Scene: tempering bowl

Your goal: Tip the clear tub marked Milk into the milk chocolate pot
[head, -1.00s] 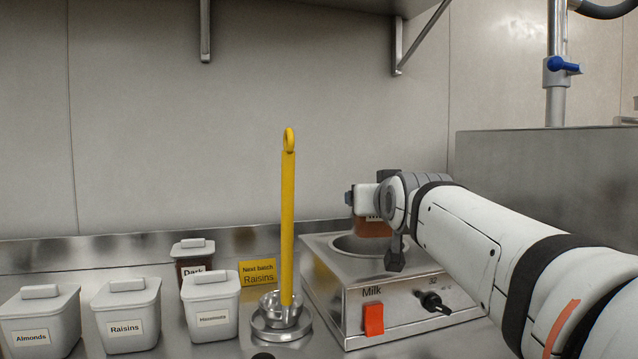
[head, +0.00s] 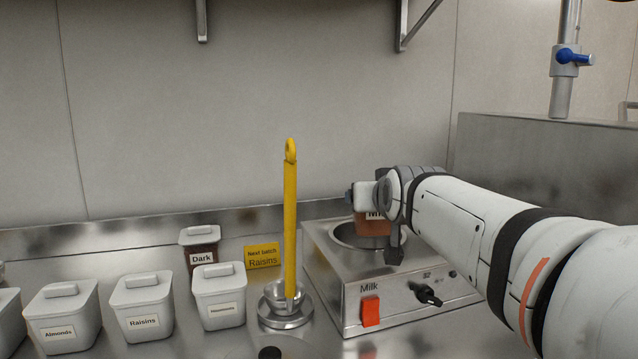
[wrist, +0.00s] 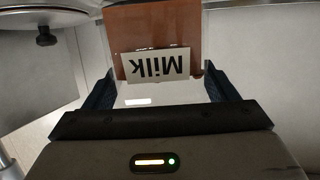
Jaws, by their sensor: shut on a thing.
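The clear tub marked Milk (head: 371,228) has brown contents and sits over the round well of the milk chocolate pot (head: 320,240). The tub looks about upright, its lower part in front of the well's back rim. My gripper (head: 378,210) is shut on the tub, which is partly hidden behind the gripper in the head view. In the wrist view the tub (wrist: 125,32) is between my two fingers (wrist: 158,88), its Milk label upside down in the picture. The pot has a Milk label, a red switch and a black knob on its front.
A yellow-handled tool (head: 290,215) stands upright in a small metal holder (head: 286,318) just left of the pot. A Dark tub (head: 201,253), a yellow sign (head: 262,256) and lidded white bins, including Raisins (head: 141,308), stand further left. A steel panel (head: 560,165) rises at right.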

